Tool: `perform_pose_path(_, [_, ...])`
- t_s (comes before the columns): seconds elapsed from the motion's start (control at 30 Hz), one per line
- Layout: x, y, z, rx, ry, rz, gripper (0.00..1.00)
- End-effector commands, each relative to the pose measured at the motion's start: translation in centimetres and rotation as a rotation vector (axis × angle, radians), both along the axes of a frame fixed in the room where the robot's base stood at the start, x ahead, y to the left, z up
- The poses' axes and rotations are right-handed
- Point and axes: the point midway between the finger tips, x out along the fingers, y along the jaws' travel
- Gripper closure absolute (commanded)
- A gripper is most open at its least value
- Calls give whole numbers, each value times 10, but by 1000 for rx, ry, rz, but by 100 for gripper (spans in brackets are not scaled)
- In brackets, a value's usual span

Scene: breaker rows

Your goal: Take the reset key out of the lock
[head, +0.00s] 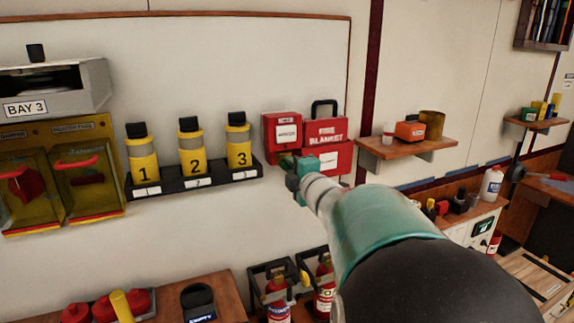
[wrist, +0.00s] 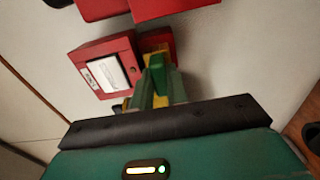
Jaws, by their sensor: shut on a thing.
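My gripper (head: 292,163) is in front of the wall, just below the small red box (head: 282,133) with a white label and at the left edge of the red fire blanket case (head: 330,157). In the wrist view its green fingers (wrist: 157,82) are shut, with a yellow piece (wrist: 147,97) showing between and beside them. I take this piece to be the reset key; its shape is mostly hidden. The red box also shows in the wrist view (wrist: 125,70), left of the fingers. The lock is hidden behind the fingers, so I cannot tell whether the key is in it.
A black rack (head: 197,180) with three numbered yellow canisters is on the wall to the left. A wooden shelf (head: 405,147) with an orange box is to the right. Fire extinguishers (head: 277,297) stand below. The wall between is bare.

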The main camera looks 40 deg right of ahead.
Motion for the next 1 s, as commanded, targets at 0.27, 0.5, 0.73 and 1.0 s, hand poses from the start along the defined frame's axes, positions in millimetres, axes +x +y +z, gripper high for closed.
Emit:
perform_pose_path(0.27, [-6,2,-3,3,5,0,100])
perform_pose_path(0.5, [-13,4,-3,3,5,0,100])
perform_pose_path(0.73, [-19,6,-4,3,7,0,100])
perform_pose_path(1.0, [-26,8,-3,2,7,-1,100])
